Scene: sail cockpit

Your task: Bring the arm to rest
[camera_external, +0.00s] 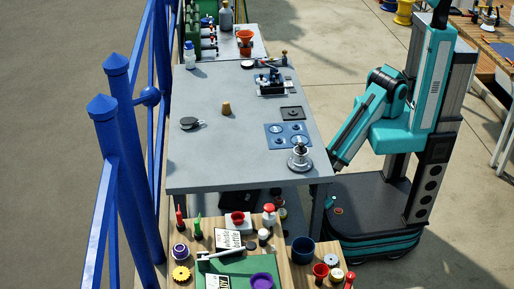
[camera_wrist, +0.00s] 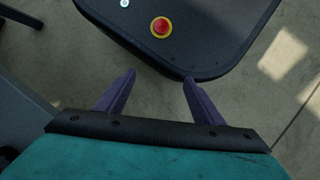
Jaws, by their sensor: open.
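My gripper (camera_wrist: 158,80) shows in the wrist view with its two dark purple fingers spread apart and nothing between them. It points down past the front of my own dark base, where a red button on a yellow ring shows, and the concrete floor lies below. In the external view my teal arm is folded downward beside the right edge of the grey table (camera_external: 207,155). The gripper end is low near that edge, and its fingers are hidden or too small to make out there.
On the table stand a metal fitting (camera_external: 299,157) near the right front corner, a blue plate with round recesses (camera_external: 288,135), a tan cork-like piece (camera_external: 226,108) and a dark round item (camera_external: 189,123). A cluttered wooden bench (camera_external: 296,278) stands in front. Blue railing (camera_external: 125,150) runs along the left.

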